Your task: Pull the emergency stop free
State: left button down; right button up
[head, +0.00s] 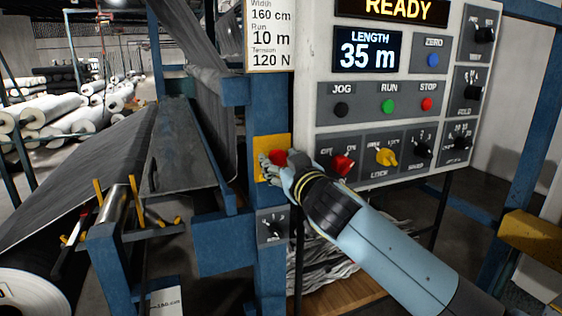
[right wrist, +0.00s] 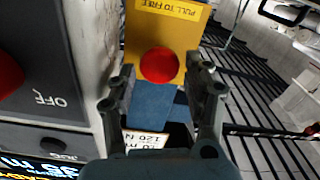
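The emergency stop is a round red button (head: 278,156) on a yellow plate (head: 268,143), fixed to a blue post beside the control panel. In the right wrist view the red button (right wrist: 160,65) is plain, and the yellow plate (right wrist: 165,27) carries a "PULL TO FREE" label. My right gripper (head: 275,167) is at the button and partly covers it. In the wrist view its two fingers (right wrist: 162,70) are spread to either side of the button, with gaps between. I cannot tell whether the tips reach past its face. My left gripper is not in view.
The control panel (head: 322,113) stands close to the right of the stop, with a red knob (head: 342,164) and a yellow lock knob (head: 387,157) near my right arm. A small dial box (head: 272,228) sits below. Grey fabric and a roller frame fill the left.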

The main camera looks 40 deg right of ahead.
jog(key=v, duration=1.2)
jog(key=shift+d, duration=0.1)
